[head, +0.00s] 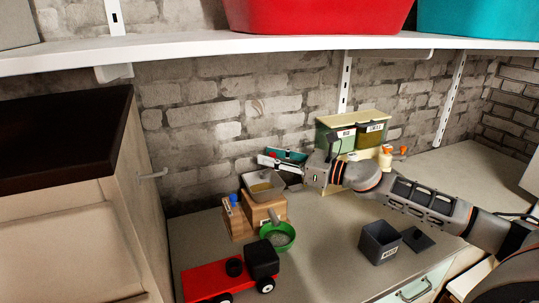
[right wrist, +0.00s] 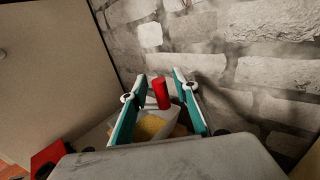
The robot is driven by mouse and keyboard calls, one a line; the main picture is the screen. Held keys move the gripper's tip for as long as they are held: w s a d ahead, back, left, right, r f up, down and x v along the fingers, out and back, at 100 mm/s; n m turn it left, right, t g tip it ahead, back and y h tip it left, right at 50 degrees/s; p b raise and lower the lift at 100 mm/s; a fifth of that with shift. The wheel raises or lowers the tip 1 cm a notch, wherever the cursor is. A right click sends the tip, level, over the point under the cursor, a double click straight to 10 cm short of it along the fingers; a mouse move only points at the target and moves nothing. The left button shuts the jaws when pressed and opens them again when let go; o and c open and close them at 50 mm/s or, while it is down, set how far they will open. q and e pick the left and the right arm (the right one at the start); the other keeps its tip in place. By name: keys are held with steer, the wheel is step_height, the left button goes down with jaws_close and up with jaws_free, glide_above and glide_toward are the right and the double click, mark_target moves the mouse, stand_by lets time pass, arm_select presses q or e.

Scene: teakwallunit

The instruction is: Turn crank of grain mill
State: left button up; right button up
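The grain mill (head: 262,213) is a wooden box on the counter with a pale hopper (head: 261,187) holding yellow grain. The hopper and grain also show in the right wrist view (right wrist: 152,127). A red upright crank handle (right wrist: 161,94) stands above the hopper in that view; most of the crank is hidden. My right gripper (head: 273,157) is over the back of the mill. In the wrist view its teal-lined fingers (right wrist: 159,82) are apart, one on each side of the red handle, with gaps visible. My left gripper is out of view.
A green bowl (head: 278,237) sits at the mill's front. A red toy truck (head: 222,280) is at front left, a dark open box (head: 380,243) with its lid (head: 418,239) at right. Bins (head: 350,135) stand behind my arm. A shelf (head: 300,44) hangs above; a cabinet (head: 110,210) bounds the left.

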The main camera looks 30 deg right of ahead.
jaws_close()
steer(key=shift+s+m+t+h, duration=0.2)
steer(key=shift+m+t+h, duration=0.2)
steer(key=shift+h, duration=0.1)
